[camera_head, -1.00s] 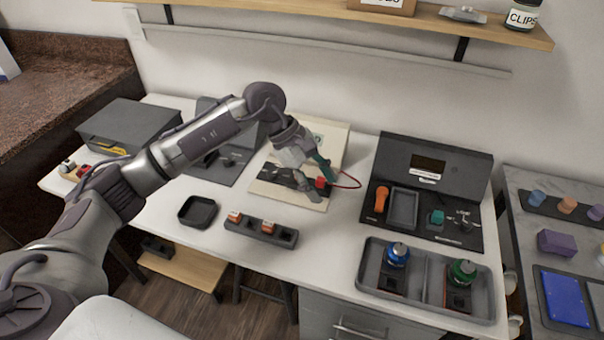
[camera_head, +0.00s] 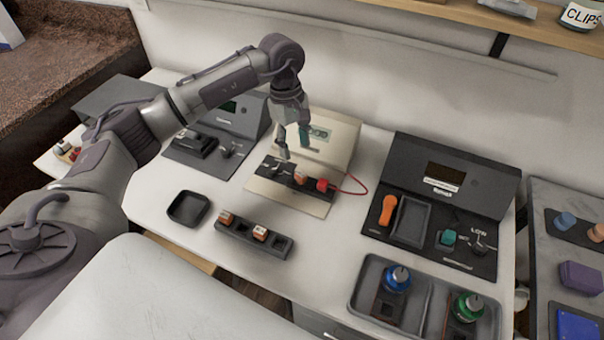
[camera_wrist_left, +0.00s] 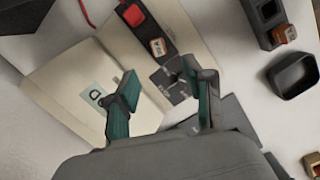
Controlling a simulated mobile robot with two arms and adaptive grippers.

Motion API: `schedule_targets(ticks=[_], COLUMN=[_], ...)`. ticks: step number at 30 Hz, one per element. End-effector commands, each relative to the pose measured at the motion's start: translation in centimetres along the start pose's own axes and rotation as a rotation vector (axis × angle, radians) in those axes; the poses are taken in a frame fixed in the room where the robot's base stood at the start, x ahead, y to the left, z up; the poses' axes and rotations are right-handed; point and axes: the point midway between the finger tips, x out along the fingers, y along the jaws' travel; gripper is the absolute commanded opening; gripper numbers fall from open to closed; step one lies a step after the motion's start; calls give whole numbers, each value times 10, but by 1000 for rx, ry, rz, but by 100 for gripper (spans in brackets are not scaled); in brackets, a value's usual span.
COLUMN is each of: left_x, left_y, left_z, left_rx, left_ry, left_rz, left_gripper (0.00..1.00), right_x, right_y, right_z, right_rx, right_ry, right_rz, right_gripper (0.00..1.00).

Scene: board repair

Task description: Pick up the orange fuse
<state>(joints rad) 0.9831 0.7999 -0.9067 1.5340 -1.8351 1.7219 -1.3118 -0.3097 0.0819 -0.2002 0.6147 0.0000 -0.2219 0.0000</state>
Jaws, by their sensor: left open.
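A small orange-and-white fuse (camera_head: 300,177) sits in the dark strip of the open board case (camera_head: 288,203), next to a red plug (camera_head: 322,185). It also shows in the left wrist view (camera_wrist_left: 157,47), beyond my fingertips. Two more orange-and-white fuses stand in the dark slotted rack (camera_head: 278,254), one at its left end (camera_head: 226,218) and one in the middle (camera_head: 260,232). My left gripper (camera_head: 294,152) is open and empty, pointing down above the case, apart from the fuse. In the left wrist view its teal-padded fingers (camera_wrist_left: 160,80) are spread. My right gripper is not in view.
An empty dark tray (camera_head: 189,208) lies left of the rack. A red wire loops from the plug. White table (camera_head: 325,240) is clear right of the rack.

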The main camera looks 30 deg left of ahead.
Motion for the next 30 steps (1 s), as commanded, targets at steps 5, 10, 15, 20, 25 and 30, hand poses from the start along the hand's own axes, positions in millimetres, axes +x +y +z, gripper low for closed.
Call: schedule_targets(ticks=[5, 10, 15, 20, 25, 30], left_x=[30, 41, 61, 84, 92, 92], left_y=[0, 0, 0, 1, 1, 1], left_z=[0, 1, 5, 5, 5, 4], left_rx=[0, 1, -1, 0, 0, 0], left_ry=[-1, -1, -3, -1, -1, 0], left_rz=[-2, 0, -3, -2, 2, 1], left_gripper=[52, 52, 52, 52, 52, 50], right_x=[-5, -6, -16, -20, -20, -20], right_y=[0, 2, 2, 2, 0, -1], right_z=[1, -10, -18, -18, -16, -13], right_rx=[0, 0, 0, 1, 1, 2], right_ry=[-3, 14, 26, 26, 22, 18], right_rz=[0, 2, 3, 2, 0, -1], right_gripper=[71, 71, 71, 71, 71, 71])
